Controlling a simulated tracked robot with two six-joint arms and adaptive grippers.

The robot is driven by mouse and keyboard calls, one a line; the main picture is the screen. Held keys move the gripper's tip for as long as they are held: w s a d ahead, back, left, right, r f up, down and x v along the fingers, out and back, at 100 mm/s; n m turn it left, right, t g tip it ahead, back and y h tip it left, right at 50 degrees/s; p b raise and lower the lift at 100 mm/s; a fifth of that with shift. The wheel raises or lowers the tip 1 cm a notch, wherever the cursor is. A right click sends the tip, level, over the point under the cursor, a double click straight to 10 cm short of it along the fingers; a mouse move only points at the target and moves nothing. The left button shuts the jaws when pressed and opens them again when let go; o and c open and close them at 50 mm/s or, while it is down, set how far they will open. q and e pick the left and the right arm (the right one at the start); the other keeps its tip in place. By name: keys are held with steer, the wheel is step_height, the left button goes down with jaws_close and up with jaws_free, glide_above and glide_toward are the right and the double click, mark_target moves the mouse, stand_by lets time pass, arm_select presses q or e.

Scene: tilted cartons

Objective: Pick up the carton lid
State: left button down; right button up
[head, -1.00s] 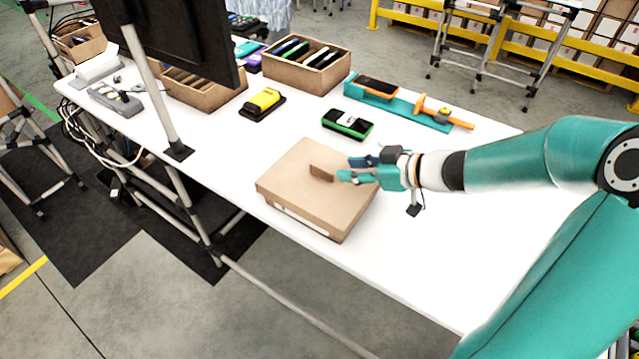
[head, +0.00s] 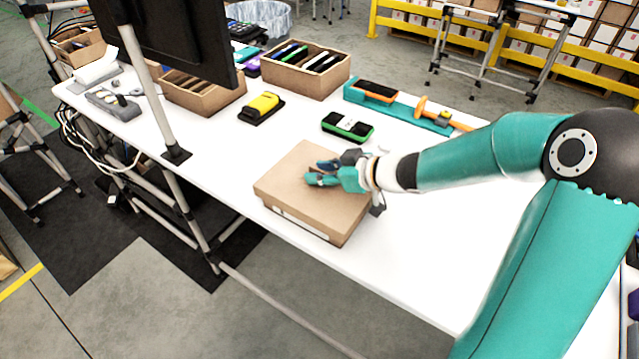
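The brown cardboard carton with its flat lid (head: 300,205) lies near the front edge of the white table, turned at an angle. The lid looks closed on the carton. My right gripper (head: 317,173) has come in from the right and is low over the middle of the lid, where the small upright tab stands. Its teal and dark blue fingers are apart, on either side of the tab's place, and mostly hide the tab. I cannot see whether they touch it. My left gripper is not in view.
A black and green device (head: 347,127), a yellow device (head: 262,106) and a teal tray with orange parts (head: 395,102) lie behind the carton. Open boxes (head: 305,75) stand further back. A monitor post (head: 160,95) rises at the left. The table (head: 440,225) right of the carton is clear.

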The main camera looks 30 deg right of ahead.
jaws_close()
steer(key=shift+r, duration=0.1)
